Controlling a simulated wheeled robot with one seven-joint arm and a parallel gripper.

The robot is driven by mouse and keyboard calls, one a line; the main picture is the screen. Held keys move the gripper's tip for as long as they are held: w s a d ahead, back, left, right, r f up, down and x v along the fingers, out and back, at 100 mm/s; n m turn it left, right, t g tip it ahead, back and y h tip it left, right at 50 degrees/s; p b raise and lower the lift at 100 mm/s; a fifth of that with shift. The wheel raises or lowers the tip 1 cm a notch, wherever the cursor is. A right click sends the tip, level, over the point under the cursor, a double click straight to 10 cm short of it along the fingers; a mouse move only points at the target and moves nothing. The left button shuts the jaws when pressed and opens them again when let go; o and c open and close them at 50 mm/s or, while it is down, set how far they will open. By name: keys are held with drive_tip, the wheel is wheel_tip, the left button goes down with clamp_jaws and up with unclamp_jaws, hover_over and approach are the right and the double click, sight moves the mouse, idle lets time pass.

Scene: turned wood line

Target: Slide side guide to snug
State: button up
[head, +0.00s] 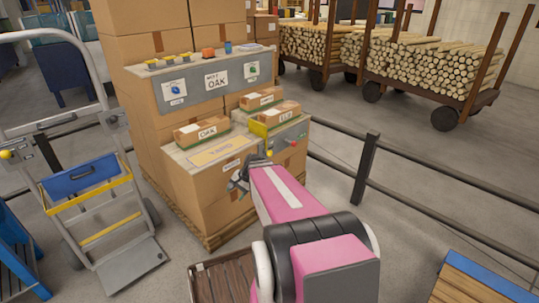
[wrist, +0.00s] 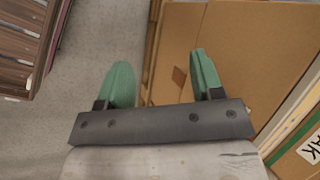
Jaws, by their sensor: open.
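My gripper (wrist: 163,82) is open in the wrist view, with its two green fingers apart and nothing between them. In the head view my gripper (head: 240,184) is at the front right side of the cardboard stack, below its top edge; my pink arm hides part of that side. I cannot pick out the side guide for certain. A yellow piece (head: 258,129) stands at the end of the package marked ELM (head: 275,116), and may be part of it or a guide. A package marked OAK (head: 202,132) lies to its left.
A cardboard box (wrist: 250,50) lies close beyond the fingers. A hand truck (head: 85,190) stands left. A rail post (head: 365,168) stands right, with log carts (head: 400,65) behind. Floor between is clear.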

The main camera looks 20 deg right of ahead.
drive_tip(key=w+d+f+m+t+y, duration=0.1)
drive_tip(key=w+d+m+t+y, duration=0.1)
drive_tip(key=w+d+m+t, duration=0.3)
drive_tip(key=m+t+h, duration=0.1)
drive_tip(key=m+t, duration=0.9)
drive_tip(key=m, duration=1.1)
approach(271, 155)
drive_tip(key=x, duration=1.1)
drive_tip(key=shift+w+r, duration=0.15)
